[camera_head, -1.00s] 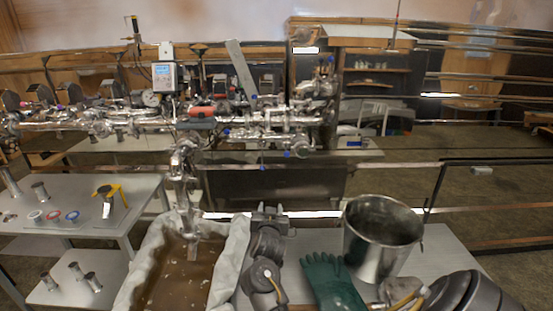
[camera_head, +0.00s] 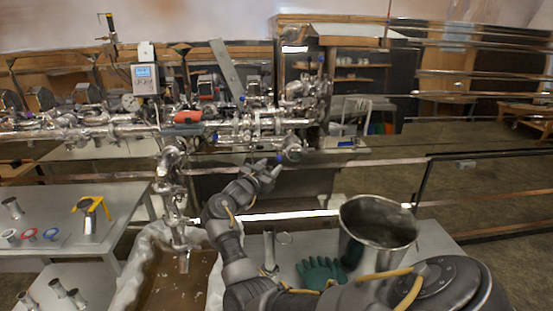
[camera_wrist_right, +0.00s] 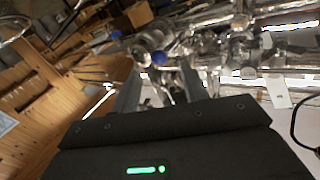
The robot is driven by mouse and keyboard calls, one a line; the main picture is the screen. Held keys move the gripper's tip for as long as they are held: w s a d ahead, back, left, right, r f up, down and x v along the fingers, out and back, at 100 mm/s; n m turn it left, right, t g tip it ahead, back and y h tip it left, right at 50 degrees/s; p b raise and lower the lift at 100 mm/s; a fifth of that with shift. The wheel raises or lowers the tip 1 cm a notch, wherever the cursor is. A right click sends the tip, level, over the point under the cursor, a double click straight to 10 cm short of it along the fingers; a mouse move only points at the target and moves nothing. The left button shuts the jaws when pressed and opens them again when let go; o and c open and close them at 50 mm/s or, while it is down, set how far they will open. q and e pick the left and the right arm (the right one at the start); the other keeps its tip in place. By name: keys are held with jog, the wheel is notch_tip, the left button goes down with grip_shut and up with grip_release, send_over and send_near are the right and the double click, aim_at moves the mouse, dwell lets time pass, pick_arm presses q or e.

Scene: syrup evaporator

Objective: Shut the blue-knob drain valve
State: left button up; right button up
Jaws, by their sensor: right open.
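A blue knob (camera_head: 280,158) shows at the lower right end of the shiny pipework, just beyond my right gripper (camera_head: 264,170). Other small blue knobs are on the pipes, one (camera_head: 320,58) at the upper right; I cannot tell which is the drain valve's. In the right wrist view, a blue knob (camera_wrist_right: 159,58) shows just past my right gripper (camera_wrist_right: 160,88), close to the line between its fingers. That gripper is open and seems empty. Contact with the knob cannot be made out. My left gripper is not in view.
A cloth-lined tray (camera_head: 217,282) of brown liquid stands below the spout (camera_head: 183,260). A steel bucket (camera_head: 375,245) and a green glove (camera_head: 320,272) are on the table near my right arm. A side table (camera_head: 50,190) at left holds small fittings.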

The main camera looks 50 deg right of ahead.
aim_at(277, 160)
jog(key=shift+p+x, duration=0.45)
jog(key=shift+x, duration=2.25)
grip_shut()
